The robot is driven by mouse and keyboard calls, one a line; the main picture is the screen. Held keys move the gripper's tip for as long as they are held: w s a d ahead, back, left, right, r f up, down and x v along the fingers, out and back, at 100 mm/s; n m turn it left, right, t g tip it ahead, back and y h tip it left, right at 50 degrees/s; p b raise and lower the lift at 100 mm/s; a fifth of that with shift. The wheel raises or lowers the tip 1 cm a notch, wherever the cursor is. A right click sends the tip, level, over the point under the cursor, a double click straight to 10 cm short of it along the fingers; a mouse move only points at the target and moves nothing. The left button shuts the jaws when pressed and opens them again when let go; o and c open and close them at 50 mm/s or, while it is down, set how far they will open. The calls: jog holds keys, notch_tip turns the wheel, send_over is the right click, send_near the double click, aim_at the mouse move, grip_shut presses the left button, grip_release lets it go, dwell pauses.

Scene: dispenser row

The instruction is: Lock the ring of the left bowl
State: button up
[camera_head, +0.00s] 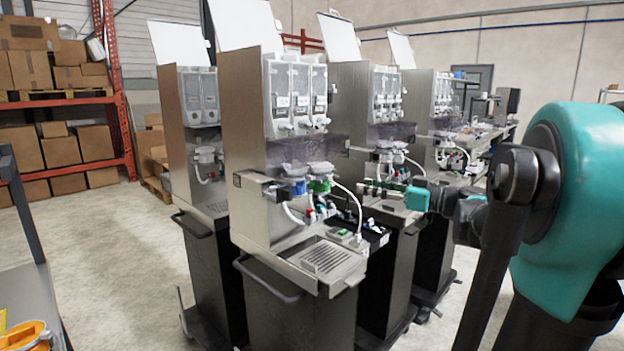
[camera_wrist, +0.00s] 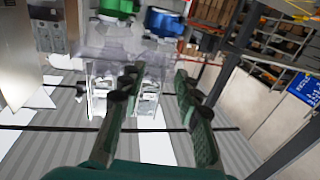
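The left bowl's blue ring (camera_head: 294,188) sits on the front dispenser, under a pale clear bowl (camera_head: 293,170). In the wrist view the blue ring (camera_wrist: 163,22) is at the top, ahead of my fingers. Whether the ring is locked cannot be told. My gripper (camera_head: 364,187) is to the right of the dispenser's bowls in the head view, apart from the blue ring. In the wrist view my gripper (camera_wrist: 157,78) shows two green and black fingers spread apart, with nothing held between them.
A green ring (camera_head: 320,186) under the neighbouring bowl is beside the blue one; it also shows in the wrist view (camera_wrist: 117,6). White hoses (camera_head: 350,203) hang close by. A drip tray (camera_head: 325,258) is below. More dispensers (camera_head: 375,130) stand behind.

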aim_at(312, 177)
jog(key=x, duration=1.7)
jog(key=shift+a, duration=0.15)
jog(key=shift+c, duration=0.6)
grip_shut()
